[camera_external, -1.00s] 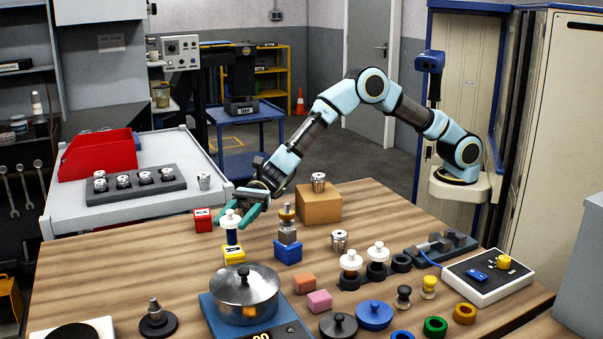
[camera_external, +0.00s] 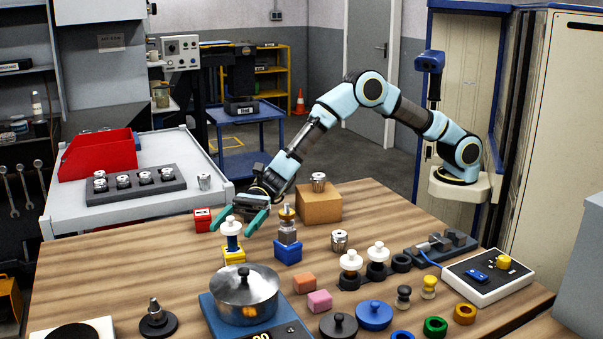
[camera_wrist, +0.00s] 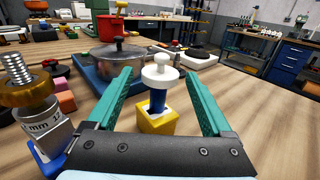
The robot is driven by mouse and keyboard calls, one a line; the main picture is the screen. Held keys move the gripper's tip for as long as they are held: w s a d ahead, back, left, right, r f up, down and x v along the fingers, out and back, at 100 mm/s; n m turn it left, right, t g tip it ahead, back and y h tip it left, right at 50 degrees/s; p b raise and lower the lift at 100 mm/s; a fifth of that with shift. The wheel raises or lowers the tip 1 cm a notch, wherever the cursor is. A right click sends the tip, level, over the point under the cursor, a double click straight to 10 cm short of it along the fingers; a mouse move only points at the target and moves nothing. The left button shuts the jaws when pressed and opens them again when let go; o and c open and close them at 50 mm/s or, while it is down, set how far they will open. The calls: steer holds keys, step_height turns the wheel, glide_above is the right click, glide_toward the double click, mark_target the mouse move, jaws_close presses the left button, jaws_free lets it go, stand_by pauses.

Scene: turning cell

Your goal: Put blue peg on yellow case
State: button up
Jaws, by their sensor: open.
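The blue peg (camera_external: 232,242) has a white knobbed top and stands upright in the yellow case (camera_external: 234,257) on the wooden table. In the wrist view the peg's blue shaft (camera_wrist: 158,100) rises from the top of the yellow case (camera_wrist: 157,123); its lower end is hidden inside. My gripper (camera_external: 240,224) is open and empty of any grip. In the wrist view its green fingers (camera_wrist: 159,74) stand to either side of the peg, with clear gaps to the shaft and the white top.
A blue block with a metal and brass weight stack (camera_external: 288,238) stands close to the right of the case. A lidded pot (camera_external: 245,293) on a blue scale is in front. A red box (camera_external: 202,220) and a wooden block (camera_external: 320,205) stand behind. Bare table lies left of the case.

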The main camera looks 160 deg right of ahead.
steer(key=shift+r, duration=0.25)
steer(key=s+b, duration=0.1)
steer(key=s, duration=0.3)
steer(key=s+b, duration=0.1)
steer(key=s, duration=0.3)
steer(key=s+b, duration=0.1)
steer(key=s, duration=0.3)
steer(key=shift+d+f, duration=0.1)
steer(key=shift+d, duration=0.2)
